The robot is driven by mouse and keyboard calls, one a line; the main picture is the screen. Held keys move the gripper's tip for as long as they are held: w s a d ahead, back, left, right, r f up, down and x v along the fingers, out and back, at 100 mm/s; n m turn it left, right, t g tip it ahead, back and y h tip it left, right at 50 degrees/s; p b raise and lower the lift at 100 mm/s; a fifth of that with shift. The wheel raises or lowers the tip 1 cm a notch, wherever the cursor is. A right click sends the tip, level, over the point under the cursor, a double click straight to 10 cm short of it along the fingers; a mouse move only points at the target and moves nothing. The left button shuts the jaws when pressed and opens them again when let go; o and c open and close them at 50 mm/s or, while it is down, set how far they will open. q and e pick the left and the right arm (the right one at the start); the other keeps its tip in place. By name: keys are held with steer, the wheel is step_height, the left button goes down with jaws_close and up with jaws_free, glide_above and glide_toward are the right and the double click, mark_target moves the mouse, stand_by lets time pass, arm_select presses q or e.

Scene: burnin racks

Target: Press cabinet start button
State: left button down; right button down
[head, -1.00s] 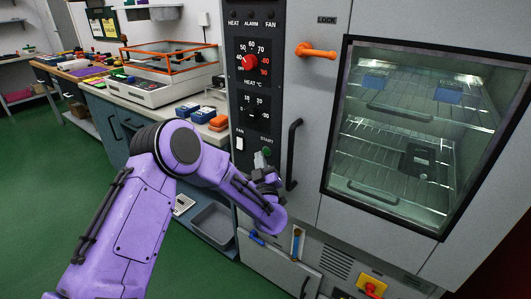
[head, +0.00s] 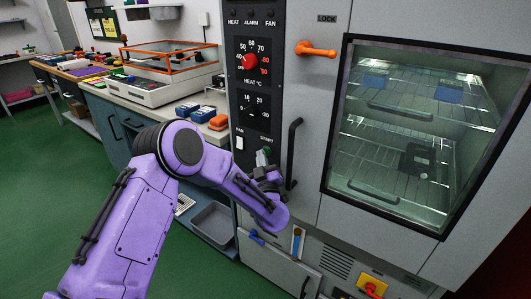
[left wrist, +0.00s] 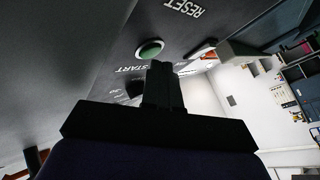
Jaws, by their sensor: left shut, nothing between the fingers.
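The green start button (head: 267,150) sits on the cabinet's dark control panel, under the word START. In the left wrist view the round green button (left wrist: 150,49) shows clear of the fingers, close to their tips. My left gripper (head: 262,157) is shut and empty, with its tips right by the button in the head view. In the left wrist view the shut fingertips (left wrist: 161,66) point at the panel just beside the button. I cannot tell whether they touch the panel. My right gripper is not in view.
The panel carries a red heat dial (head: 250,61), a black timer dial (head: 254,113) and a white fan switch (head: 239,143). A black vertical handle (head: 293,152) stands just right of my gripper. An orange door handle (head: 316,50) and glass window are further right.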

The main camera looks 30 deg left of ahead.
arm_select(q)
steer(key=shift+w+d+r, duration=0.1)
steer(key=shift+w+r, duration=0.3)
steer(key=shift+r, duration=0.3)
stand_by(1.1)
steer(key=shift+s+f, duration=0.15)
steer(key=shift+f, duration=0.15)
stand_by(0.3)
steer(key=s, duration=0.1)
steer(key=s+p, duration=0.1)
steer(key=s, duration=0.1)
steer(key=s+p, duration=0.1)
steer(key=s, duration=0.1)
steer(key=shift+s+a+f, duration=0.15)
steer(key=shift+a+f, duration=0.15)
steer(key=shift+f, duration=0.05)
stand_by(0.4)
